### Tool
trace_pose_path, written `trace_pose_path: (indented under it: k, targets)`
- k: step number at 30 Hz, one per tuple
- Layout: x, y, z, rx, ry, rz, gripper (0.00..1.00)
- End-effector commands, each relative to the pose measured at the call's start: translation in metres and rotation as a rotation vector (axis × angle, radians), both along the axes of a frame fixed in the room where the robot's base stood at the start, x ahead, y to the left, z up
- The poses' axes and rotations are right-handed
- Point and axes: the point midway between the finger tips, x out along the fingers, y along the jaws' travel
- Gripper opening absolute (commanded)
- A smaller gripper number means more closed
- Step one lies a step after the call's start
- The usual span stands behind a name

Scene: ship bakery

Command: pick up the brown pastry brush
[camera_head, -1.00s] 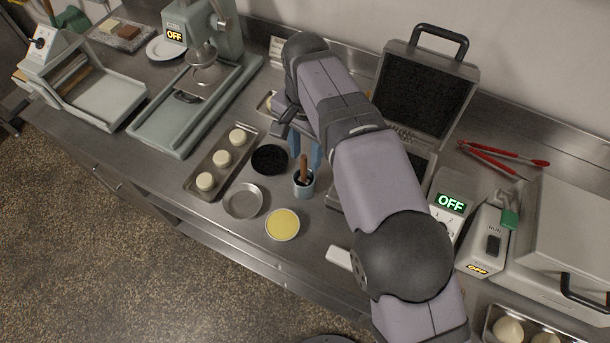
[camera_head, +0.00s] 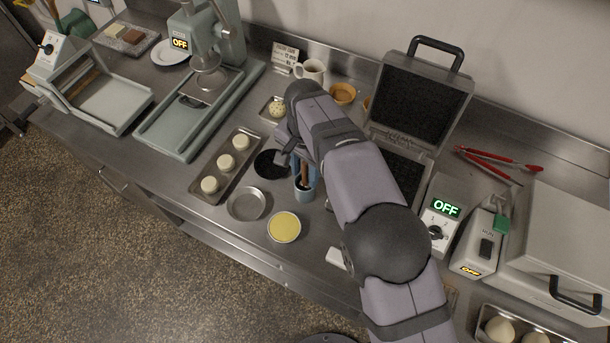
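The brown pastry brush (camera_head: 305,174) stands nearly upright in a small blue-grey cup (camera_head: 304,193), its brown handle pointing up. My gripper (camera_head: 304,168) points down at the handle, just above the cup. Its blue fingers look apart, one to each side of the handle. The upper part of the handle is partly hidden by my gripper and arm, and the brush's lower end is hidden in the cup. I cannot tell whether a finger touches the handle.
A black round dish (camera_head: 270,163), an empty metal tin (camera_head: 247,204) and a tin with yellow filling (camera_head: 284,227) stand close to the cup. A tray with white dough balls (camera_head: 226,162) lies left. An open waffle iron (camera_head: 421,95) stands behind my arm on the right.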

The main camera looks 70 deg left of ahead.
Motion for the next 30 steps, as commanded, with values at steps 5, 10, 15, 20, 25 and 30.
trace_pose_path:
  k: [5,10,15,20,25,30]
  targets:
    - [0.000,0.000,-0.009,0.000,0.000,0.000,0.33]
    - [0.000,0.000,-0.009,0.001,0.000,0.000,0.33]
    - [0.000,0.000,-0.009,0.001,0.001,0.000,0.00]
    - [0.000,0.000,-0.009,0.001,0.000,0.000,0.00]
    - [0.000,0.000,-0.008,0.001,0.000,0.000,0.00]
    - [0.000,0.001,0.001,0.004,0.000,0.000,0.00]
